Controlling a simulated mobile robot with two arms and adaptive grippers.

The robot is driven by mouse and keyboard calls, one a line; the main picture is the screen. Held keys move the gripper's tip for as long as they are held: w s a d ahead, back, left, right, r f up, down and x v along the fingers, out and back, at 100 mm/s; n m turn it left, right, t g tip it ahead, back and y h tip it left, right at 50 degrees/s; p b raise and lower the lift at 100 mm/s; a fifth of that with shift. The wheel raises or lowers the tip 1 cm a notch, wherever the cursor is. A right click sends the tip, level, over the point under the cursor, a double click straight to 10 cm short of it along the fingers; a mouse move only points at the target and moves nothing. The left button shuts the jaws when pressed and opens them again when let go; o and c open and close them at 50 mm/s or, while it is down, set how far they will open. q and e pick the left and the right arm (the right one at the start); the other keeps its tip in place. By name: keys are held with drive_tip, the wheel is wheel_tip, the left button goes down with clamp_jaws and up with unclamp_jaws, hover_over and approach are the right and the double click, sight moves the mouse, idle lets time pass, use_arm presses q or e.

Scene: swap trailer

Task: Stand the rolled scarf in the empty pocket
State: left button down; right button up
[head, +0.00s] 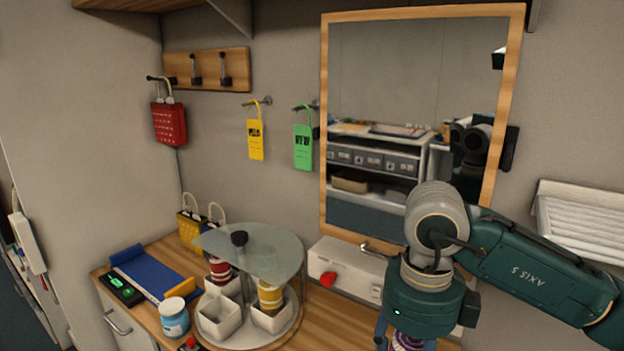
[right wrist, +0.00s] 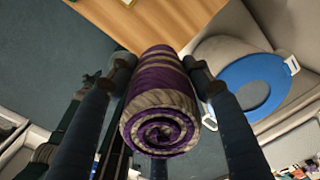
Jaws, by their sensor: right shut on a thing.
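The rolled scarf (right wrist: 160,105), a purple and grey striped roll with a spiral end, is held between the fingers of my right gripper (right wrist: 158,68). In the head view only part of the scarf (head: 407,343) shows at the bottom edge, below my right wrist. A round carousel (head: 243,338) stands on the wooden counter to the left of my right gripper. Its front-left white square pocket (head: 220,318) looks empty. The right pocket (head: 272,321) holds a yellow banded roll (head: 270,297), and a back pocket holds a red one (head: 221,272). My left gripper is not in view.
A clear disc (head: 262,255) on a black knob overhangs the carousel's back pockets. A wood-framed mirror (head: 415,75) hangs behind my right arm.

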drive_tip(key=n, duration=0.5)
drive_tip(key=d+n, duration=0.1)
drive_tip(key=n, duration=0.1)
drive_tip(key=shift+s+d+f, duration=0.1)
drive_tip(key=shift+s+f, duration=0.2)
drive_tip(key=shift+s, duration=0.05)
drive_tip(key=n, duration=0.5)
drive_tip(key=d+n, duration=0.1)
drive_tip(key=n, duration=0.1)
drive_tip(key=shift+s+f, duration=0.25)
drive_tip(key=shift+s, duration=0.1)
drive_tip(key=s+f+n, duration=0.2)
drive_tip(key=n, duration=0.3)
drive_tip(key=s+d+f+n, duration=0.1)
drive_tip(key=s+f+n, duration=0.1)
drive_tip(key=n, duration=0.3)
drive_tip(key=s+d+f+n, duration=0.1)
drive_tip(key=s+f+n, duration=0.1)
drive_tip(key=n, duration=0.3)
drive_tip(key=shift+d, duration=0.1)
drive_tip(key=shift+w, duration=0.2)
